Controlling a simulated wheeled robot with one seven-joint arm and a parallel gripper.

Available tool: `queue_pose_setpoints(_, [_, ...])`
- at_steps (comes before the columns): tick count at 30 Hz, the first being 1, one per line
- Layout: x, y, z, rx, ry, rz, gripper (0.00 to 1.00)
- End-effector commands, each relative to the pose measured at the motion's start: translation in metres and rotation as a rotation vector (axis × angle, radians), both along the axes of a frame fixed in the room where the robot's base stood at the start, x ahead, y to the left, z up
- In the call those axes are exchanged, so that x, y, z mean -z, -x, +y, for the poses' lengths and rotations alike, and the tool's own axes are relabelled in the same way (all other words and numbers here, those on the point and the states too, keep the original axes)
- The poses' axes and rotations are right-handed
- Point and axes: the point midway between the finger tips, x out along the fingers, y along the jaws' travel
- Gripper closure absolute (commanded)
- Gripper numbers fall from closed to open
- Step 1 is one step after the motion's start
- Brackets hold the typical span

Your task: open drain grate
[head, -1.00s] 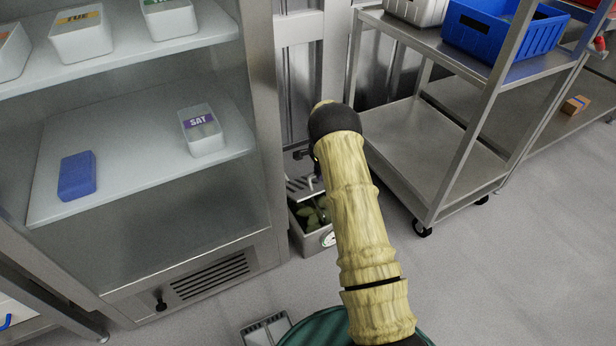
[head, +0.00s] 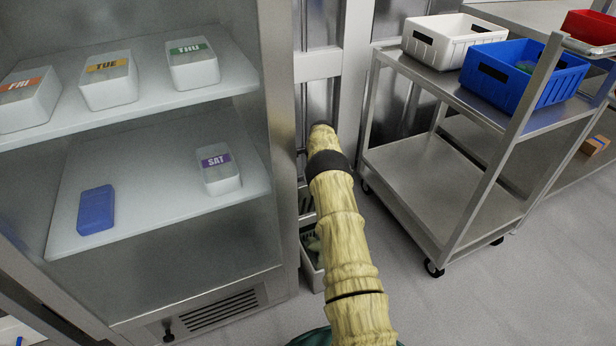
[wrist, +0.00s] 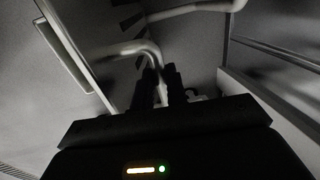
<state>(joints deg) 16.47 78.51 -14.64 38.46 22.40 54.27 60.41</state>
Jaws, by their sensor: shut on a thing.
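In the wrist view, the two dark fingers of my gripper (wrist: 163,84) are shut on the end of a pale bent handle bar (wrist: 128,48). The bar runs along a grey plate with dark slots, which looks like the drain grate (wrist: 128,34). The plate looks tilted in this view. In the head view, my arm hides the gripper and most of the grate area, in the gap between the cabinet and the cart. A light grey open box (head: 313,277) with green leafy bits stands low in that gap. How far the grate is open cannot be told.
A steel cabinet (head: 282,150) with shelves of labelled tubs and a blue block (head: 96,209) stands on the left. A steel cart (head: 440,185) with white (head: 440,45) and blue (head: 520,88) bins stands on the right. The floor in front of the cart is clear.

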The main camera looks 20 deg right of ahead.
Motion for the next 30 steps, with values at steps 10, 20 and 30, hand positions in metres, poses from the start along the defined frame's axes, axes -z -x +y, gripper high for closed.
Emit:
queue_pose_setpoints(10, [0.0057,0.0014,-0.0028,0.006,0.001,0.010,1.00])
queue_pose_setpoints(20, [0.0044,-0.0007,0.0027,-0.003,0.005,0.010,0.64])
queue_pose_setpoints(30, [-0.0024,-0.0006,-0.0009,0.001,0.004,0.005,0.64])
